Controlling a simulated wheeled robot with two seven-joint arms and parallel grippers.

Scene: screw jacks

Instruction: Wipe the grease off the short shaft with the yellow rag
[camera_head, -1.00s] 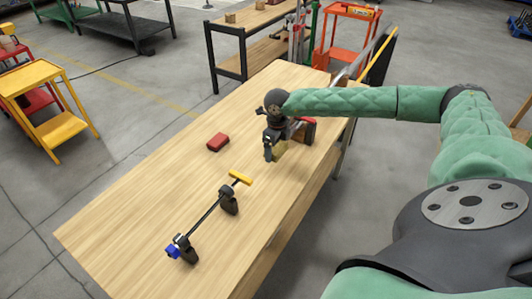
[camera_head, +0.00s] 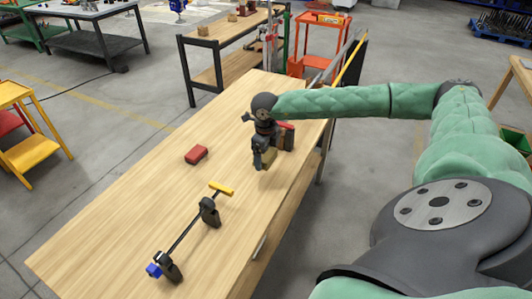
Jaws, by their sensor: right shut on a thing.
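A thin black shaft (camera_head: 184,232) lies across two dark stands on the wooden table, toward its near left part. It has a yellow bar (camera_head: 222,188) at its far end and a blue piece (camera_head: 154,270) at its near end. Grease is too small to tell. My right gripper (camera_head: 264,161) is shut on a small dull yellow thing (camera_head: 269,156), seemingly the yellow rag, partly hidden by the fingers. It is at the table's far right part, beyond the shaft and apart from it. My left gripper is not in view.
A red block (camera_head: 196,154) lies on the table (camera_head: 110,215) left of my right gripper. A red and dark object (camera_head: 287,132) stands just behind the gripper, close to it. The tabletop between gripper and shaft is clear. A yellow cart (camera_head: 35,153) stands off to the left.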

